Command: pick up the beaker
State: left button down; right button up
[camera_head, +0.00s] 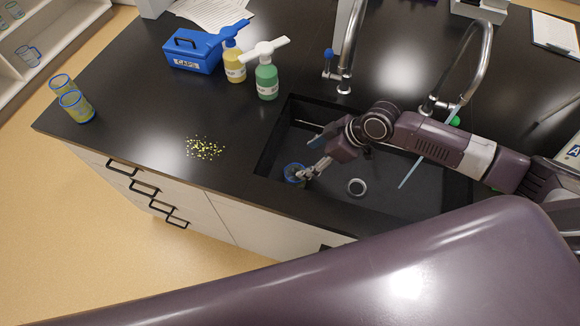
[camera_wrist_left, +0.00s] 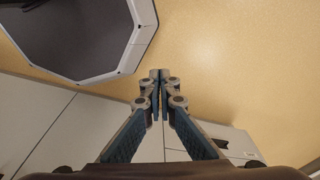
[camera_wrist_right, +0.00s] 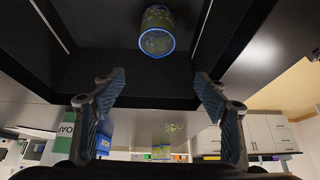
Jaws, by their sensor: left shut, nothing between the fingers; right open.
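A glass beaker (camera_head: 291,170) with a blue rim is in the black sink, near its left front corner. In the right wrist view the beaker (camera_wrist_right: 157,32) shows beyond the fingertips, with specks on it. My right gripper (camera_head: 309,158) is open over the sink, right beside this beaker. In the right wrist view its fingers (camera_wrist_right: 160,80) stand wide apart with nothing between them. My left gripper (camera_wrist_left: 160,75) is shut and empty above the floor, beside the cabinet fronts. It is not visible in the head view.
Two yellowish blue-rimmed beakers (camera_head: 77,106) stand at the counter's left edge. Yellow crumbs (camera_head: 205,148) lie left of the sink (camera_head: 272,150). A blue box (camera_head: 190,55), yellow bottle (camera_head: 234,68) and green bottle (camera_head: 266,80) stand behind. Curved taps (camera_head: 347,50) rise behind the sink.

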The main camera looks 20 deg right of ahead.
notch_tip(320, 180, down, 3)
jog(key=b, duration=0.5)
send_over(295, 176)
jog(key=s, duration=0.3)
jog(key=f, duration=1)
jog(key=shift+s+a+f, duration=0.1)
jog(key=shift+a+f, duration=0.05)
jog(key=shift+a, duration=0.15)
pick_arm(q)
jog(key=f, duration=0.1)
jog(key=s+f, duration=0.1)
jog(key=f, duration=0.1)
jog(key=s+f, duration=0.1)
jog(key=f, duration=0.1)
jog(key=shift+f+p, duration=0.25)
jog(key=shift+p, duration=0.05)
pick_arm(e)
jog(key=shift+a+f, duration=0.15)
jog(key=shift+f, duration=0.2)
jog(key=c, duration=1.1)
pick_arm(q)
jog(key=shift+w, duration=0.15)
pick_arm(e)
jog(key=shift+o, duration=0.2)
jog(key=shift+r, duration=0.1)
